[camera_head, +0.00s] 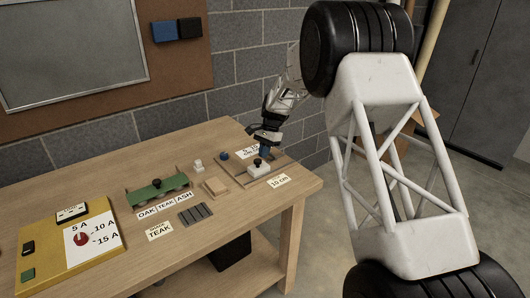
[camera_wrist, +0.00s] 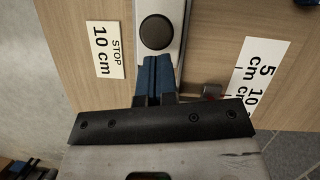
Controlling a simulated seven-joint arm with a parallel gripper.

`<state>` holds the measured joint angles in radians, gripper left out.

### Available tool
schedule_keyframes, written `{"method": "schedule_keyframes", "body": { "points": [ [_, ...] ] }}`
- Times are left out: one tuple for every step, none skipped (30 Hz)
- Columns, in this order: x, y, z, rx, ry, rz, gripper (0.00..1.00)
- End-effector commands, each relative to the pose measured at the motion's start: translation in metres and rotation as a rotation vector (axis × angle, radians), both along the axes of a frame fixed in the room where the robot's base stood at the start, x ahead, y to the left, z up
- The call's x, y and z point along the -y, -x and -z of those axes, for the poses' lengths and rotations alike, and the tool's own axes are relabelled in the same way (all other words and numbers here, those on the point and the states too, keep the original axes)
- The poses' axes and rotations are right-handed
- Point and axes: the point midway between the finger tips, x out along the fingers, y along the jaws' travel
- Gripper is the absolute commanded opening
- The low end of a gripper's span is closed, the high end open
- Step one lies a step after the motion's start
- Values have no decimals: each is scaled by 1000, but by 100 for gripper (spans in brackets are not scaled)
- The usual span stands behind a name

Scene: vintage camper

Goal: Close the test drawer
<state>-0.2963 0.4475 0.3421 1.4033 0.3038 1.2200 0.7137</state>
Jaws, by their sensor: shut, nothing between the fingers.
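A small pale sliding piece with a black knob (camera_head: 257,162), seemingly the test drawer, lies on a wooden base at the right end of the workbench. In the wrist view the round dark knob (camera_wrist: 157,32) stands on a pale strip. My gripper (camera_head: 265,151) is low over this piece, at the knob's far side in the head view. Its blue fingers (camera_wrist: 153,62) are together and empty, just beside the knob. I cannot tell whether they touch it. The fingers hide part of the strip, so how far the drawer is open is unclear.
A "STOP 10 cm" label (camera_wrist: 105,49) and a scale label (camera_wrist: 258,78) flank the strip. The workbench (camera_head: 215,145) also holds a green block with a dark knob (camera_head: 157,190), a wooden block (camera_head: 215,186), and a yellow panel (camera_head: 68,245). A block wall stands behind.

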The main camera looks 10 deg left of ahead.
Motion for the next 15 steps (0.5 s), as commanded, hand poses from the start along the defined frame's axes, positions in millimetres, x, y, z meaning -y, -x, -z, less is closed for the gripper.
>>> {"method": "schedule_keyframes", "body": {
  "points": [
    [0, 0, 0, 0, 0, 0, 0],
    [0, 0, 0, 0, 0, 0, 0],
    [0, 0, 0, 0, 0, 0, 0],
    [-1, 1, 0, 0, 0, 0, 0],
    [-2, 1, 0, 0, 0, 0, 0],
    [-4, 3, 0, 0, 0, -1, 0],
    [-6, 5, 0, 0, 0, -1, 0],
    [-8, 8, 0, 0, 0, -1, 0],
    [-12, 12, -1, 0, 0, -1, 0],
    [-16, 15, -1, 0, 0, -1, 0],
    [-20, 19, -2, 1, 1, -2, 0],
    [-25, 25, -1, 0, 0, -3, 0],
    [-29, 28, -1, 0, 0, -3, 0],
    [-31, 31, 0, 0, 0, -2, 0],
    [-35, 35, 0, 0, 0, -1, 0]
  ]
}}
